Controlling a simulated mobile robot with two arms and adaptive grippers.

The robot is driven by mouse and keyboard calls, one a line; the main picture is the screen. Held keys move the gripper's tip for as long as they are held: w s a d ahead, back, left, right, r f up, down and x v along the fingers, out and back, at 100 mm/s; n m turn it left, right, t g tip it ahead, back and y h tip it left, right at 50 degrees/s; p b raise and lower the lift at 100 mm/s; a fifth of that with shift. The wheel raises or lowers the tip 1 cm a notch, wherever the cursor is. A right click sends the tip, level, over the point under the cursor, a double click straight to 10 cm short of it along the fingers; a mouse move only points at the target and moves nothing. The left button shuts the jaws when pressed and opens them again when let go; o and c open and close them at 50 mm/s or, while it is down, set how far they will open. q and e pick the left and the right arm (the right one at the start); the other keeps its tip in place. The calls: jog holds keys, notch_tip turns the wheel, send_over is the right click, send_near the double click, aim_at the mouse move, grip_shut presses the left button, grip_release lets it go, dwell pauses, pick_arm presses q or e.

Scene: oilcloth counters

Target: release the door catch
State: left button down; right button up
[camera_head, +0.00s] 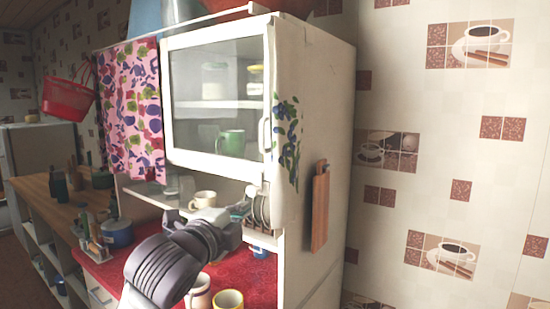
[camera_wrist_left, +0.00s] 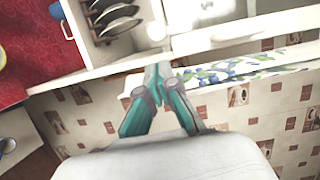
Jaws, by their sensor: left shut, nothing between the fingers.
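The glass door (camera_head: 218,132) of the white wall cupboard has a white frame and a pale upright handle (camera_head: 264,134) at its right edge. It looks shut. A small pale knob-like part (camera_head: 251,190) sits just under the door's lower right corner; it may be the catch. A round white knob-like part also shows in the left wrist view (camera_wrist_left: 156,31), just beyond my fingertips. My left gripper (camera_head: 244,208) is shut and empty, below that corner. Its teal fingers meet at the tips in the left wrist view (camera_wrist_left: 158,70). I cannot tell whether they touch the cupboard.
A plate rack (camera_head: 260,207) and a cream cup (camera_head: 203,199) stand on the open shelf under the door. Mugs (camera_head: 229,299) stand on the red counter (camera_head: 262,282) below my arm. A cutting board (camera_head: 320,207) hangs on the cupboard's right side.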

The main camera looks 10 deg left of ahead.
aim_at(267, 179)
pick_arm(q)
jog(key=shift+w+d+r+m, duration=0.1)
jog(key=shift+w+r+m, duration=0.05)
jog(key=shift+r, duration=0.45)
jog(key=shift+w+d+r+m, duration=0.1)
jog(key=shift+r+m, duration=0.05)
jog(key=shift+r, duration=0.4)
pick_arm(e)
jog(key=shift+s+d+r, duration=0.1)
jog(key=shift+s+d, duration=0.05)
jog(key=shift+s, duration=0.35)
jog(key=shift+s+d+r, duration=0.1)
jog(key=shift+s, duration=0.4)
pick_arm(q)
jog(key=shift+a, duration=0.1)
jog(key=w+p, duration=0.1)
jog(key=w, duration=0.1)
jog(key=w+p, duration=0.1)
jog(key=w, duration=0.2)
jog(key=w+d+p, duration=0.1)
jog(key=w, duration=0.2)
jog(key=shift+w+r, duration=0.1)
jog(key=shift+w, duration=0.1)
jog(key=shift+w+d, duration=0.1)
jog(key=shift+w, duration=0.65)
pick_arm(e)
jog(key=shift+r, duration=1.6)
